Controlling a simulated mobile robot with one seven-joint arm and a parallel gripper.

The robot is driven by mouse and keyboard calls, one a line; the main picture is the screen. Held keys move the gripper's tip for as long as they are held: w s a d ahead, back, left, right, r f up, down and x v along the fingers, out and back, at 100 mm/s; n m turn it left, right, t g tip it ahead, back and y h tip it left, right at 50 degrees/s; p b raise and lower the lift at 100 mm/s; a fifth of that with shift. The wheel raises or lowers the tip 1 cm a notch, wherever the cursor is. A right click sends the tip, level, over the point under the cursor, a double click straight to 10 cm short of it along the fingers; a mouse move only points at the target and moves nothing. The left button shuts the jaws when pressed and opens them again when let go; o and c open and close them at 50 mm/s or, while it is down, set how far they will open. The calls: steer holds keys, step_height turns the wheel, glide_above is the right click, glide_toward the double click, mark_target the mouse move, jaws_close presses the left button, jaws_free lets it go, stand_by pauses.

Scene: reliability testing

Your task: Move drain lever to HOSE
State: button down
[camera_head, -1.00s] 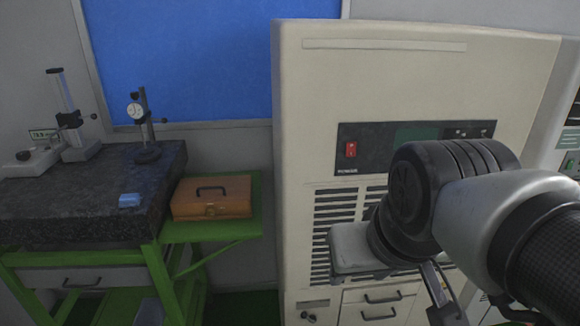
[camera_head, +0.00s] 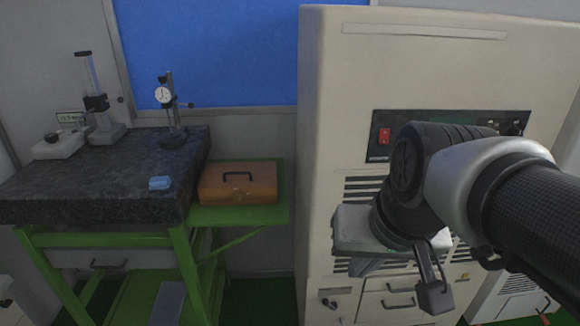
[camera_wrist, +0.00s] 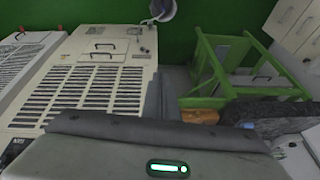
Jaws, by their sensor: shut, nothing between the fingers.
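A small dark lever-like fitting (camera_head: 328,302) shows low on the left of the beige cabinet's front in the head view, left of the drawer handles. It may be the drain lever; its setting and any HOSE label are too small to read. A similar small fitting (camera_wrist: 134,31) shows in the wrist view near the cabinet's lower edge. My gripper (camera_head: 370,267) is in front of the cabinet's vent slats, above and right of that fitting and apart from it. It is shut and empty. In the wrist view its grey body fills the bottom edge.
The beige cabinet (camera_head: 400,70) has a red power switch (camera_head: 384,135). To its left, a green stand holds a brown case (camera_head: 237,183), beside a dark stone table (camera_head: 95,185) with gauges. A pale round container (camera_wrist: 163,10) stands on the green floor by the cabinet.

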mark_target(329, 305)
steer(key=w+a+f+m+g+y+b, duration=0.1)
steer(key=w+f+m+y+b, duration=0.2)
steer(key=w+f+m, duration=0.5)
steer(key=w+a+f+m+g+y+b, duration=0.15)
steer(key=f+m+y+b, duration=0.25)
steer(key=f, duration=0.9)
steer(key=w+a+f+m+g+y+b, duration=0.1)
steer(key=w+a+f+m+y+b, duration=0.15)
steer(key=w+f+m, duration=0.55)
steer(key=w+d+f+m+t+h+b, duration=0.1)
steer(key=d+f+m+t+b, duration=0.2)
steer(key=f+m, duration=0.4)
steer(key=w+d+f+m+t+b, duration=0.2)
steer(key=f+m+t, duration=0.3)
steer(key=f, duration=1)
steer(key=w+d+f+m+t+h+b, duration=0.1)
steer(key=d+f+m+t+b, duration=0.3)
steer(key=f+m, duration=0.7)
steer(key=shift+w+d+f+t+h, duration=0.35)
steer(key=shift+w+d+f, duration=0.05)
steer(key=shift+w+f, duration=0.15)
